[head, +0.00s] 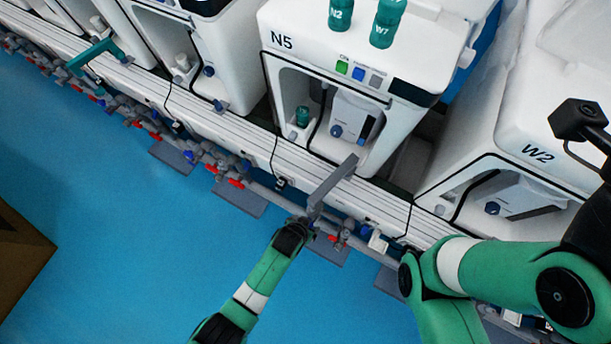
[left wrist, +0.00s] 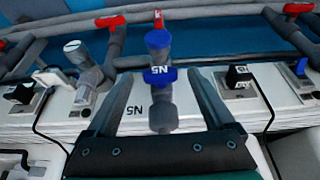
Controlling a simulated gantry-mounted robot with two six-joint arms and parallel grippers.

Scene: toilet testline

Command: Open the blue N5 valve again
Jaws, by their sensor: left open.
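The blue N5 valve (left wrist: 160,75) shows in the left wrist view, with its label upside down and its blue handle across a grey pipe fitting. My left gripper (left wrist: 162,84) is open, with one dark finger on each side of the valve. I cannot tell whether either finger touches the handle. In the head view my left gripper (head: 322,198) is over the rail below the N5 toilet (head: 281,42). I cannot clearly pick out the valve there. My right arm is at the right, but I cannot make out its gripper.
A second blue fitting (left wrist: 158,40) stands just beyond the valve. Red valves (left wrist: 110,21) sit on the pipes behind. A white-capped fitting (left wrist: 73,46) stands to the left. The W2 toilet (head: 535,150) is on the right. The blue floor (head: 120,230) is open.

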